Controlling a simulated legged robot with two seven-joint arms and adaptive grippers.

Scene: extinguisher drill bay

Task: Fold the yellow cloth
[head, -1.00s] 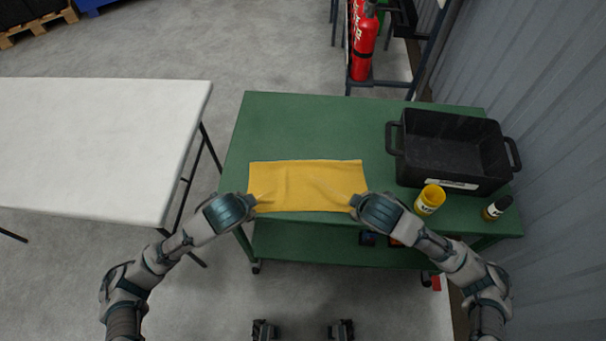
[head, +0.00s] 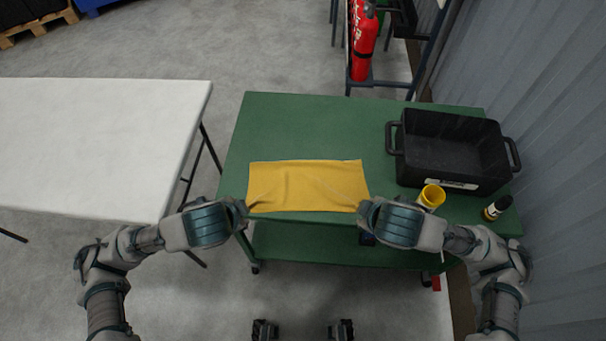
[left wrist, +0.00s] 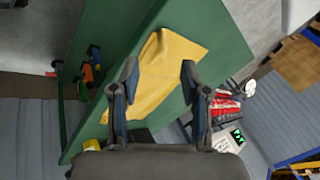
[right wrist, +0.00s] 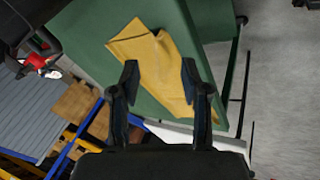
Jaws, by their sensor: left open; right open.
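The yellow cloth (head: 308,185) lies as a wide, slightly creased rectangle on the green table (head: 300,120), its near edge by the table's front edge. My left gripper (head: 242,210) is open beside the near left corner. My right gripper (head: 365,210) is open beside the near right corner. In the left wrist view, the cloth (left wrist: 165,70) shows beyond and between the open fingers (left wrist: 158,72). In the right wrist view, the cloth (right wrist: 155,60) also shows beyond the open fingers (right wrist: 159,70). Contact between fingertips and cloth cannot be told.
A black bin (head: 450,150) stands on the table's right side. A yellow cup (head: 431,196) is close to my right gripper, and a dark bottle (head: 497,208) is farther right. A white table (head: 100,145) stands left across a gap. The table's far left is clear.

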